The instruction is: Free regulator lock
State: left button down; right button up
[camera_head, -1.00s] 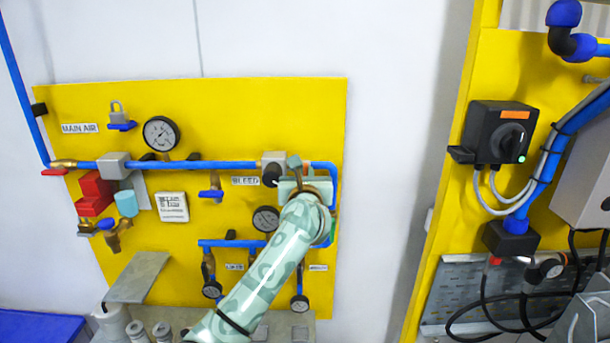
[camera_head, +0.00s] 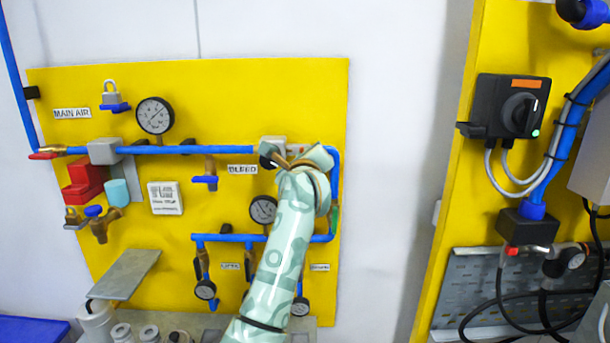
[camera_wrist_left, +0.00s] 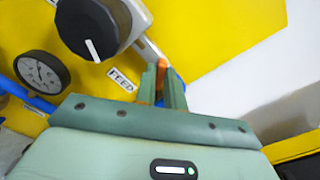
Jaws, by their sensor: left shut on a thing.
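The regulator (camera_head: 273,142) is a grey block on the upper blue pipe with a black knob (camera_head: 266,152) on its front. The left wrist view shows the knob (camera_wrist_left: 88,24) close up, with a white line on it. My left gripper (camera_head: 280,161) is at the knob's right side in the head view, its arm partly covering the regulator. In the wrist view, the gripper's two green fingers (camera_wrist_left: 163,88) are shut on a small orange piece (camera_wrist_left: 163,73) beside the knob. I take this for the regulator lock, but most of it is hidden. My right gripper is not in view.
A grey shelf (camera_head: 125,275) juts out below. A second yellow panel with a black rotary switch (camera_head: 510,106) stands right, beyond a white gap.

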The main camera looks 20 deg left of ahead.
pick_arm(q)
jog(key=n+b, duration=1)
jog(key=b, duration=0.3)
jog(key=shift+f, duration=0.15)
jog(key=c, duration=1.5)
grip_release()
jog(key=shift+w, duration=0.15)
jog(key=b+v, duration=0.1)
jog(key=v, duration=1.5)
jog(key=shift+s, duration=0.2)
